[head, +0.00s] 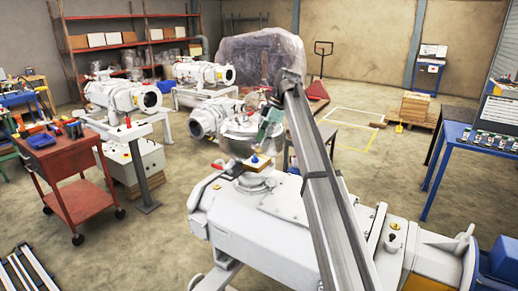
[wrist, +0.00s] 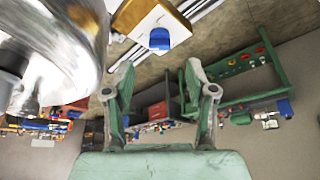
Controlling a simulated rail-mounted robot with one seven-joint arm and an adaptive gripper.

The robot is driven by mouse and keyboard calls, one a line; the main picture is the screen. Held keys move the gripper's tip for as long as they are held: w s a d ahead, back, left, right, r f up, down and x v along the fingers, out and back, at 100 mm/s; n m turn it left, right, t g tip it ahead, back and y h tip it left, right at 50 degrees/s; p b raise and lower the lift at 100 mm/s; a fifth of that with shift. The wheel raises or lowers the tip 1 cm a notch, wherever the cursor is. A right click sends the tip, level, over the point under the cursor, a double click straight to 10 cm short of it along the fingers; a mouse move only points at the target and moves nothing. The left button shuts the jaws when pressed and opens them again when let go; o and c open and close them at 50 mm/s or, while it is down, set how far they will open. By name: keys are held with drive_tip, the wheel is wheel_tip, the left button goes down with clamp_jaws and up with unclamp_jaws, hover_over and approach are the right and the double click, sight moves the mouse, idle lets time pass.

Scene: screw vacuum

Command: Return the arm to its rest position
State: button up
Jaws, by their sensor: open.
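My gripper (wrist: 157,78) shows in the wrist view with its two green fingers spread apart and nothing between them. In the head view my arm's teal end (head: 270,122) is above the large white vacuum pump (head: 250,232), near a shiny metal part (head: 238,138); the fingertips are not clear there. A yellow block with a blue knob (head: 256,161) is just above the pump's top in the head view. In the wrist view the blue knob (wrist: 159,39) is beyond the fingers, apart from them. A large shiny rounded metal surface (wrist: 55,45) fills the upper left there.
A red tool cart (head: 65,160) stands at the left, with other white pumps (head: 122,97) on stands behind. A blue workbench (head: 470,150) is at the right. Open floor (head: 375,170) lies between the pump and the bench.

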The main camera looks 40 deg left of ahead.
drive_tip(key=shift+w+d+r, duration=0.15)
drive_tip(key=shift+w+r, duration=0.05)
drive_tip(key=shift+r, duration=0.35)
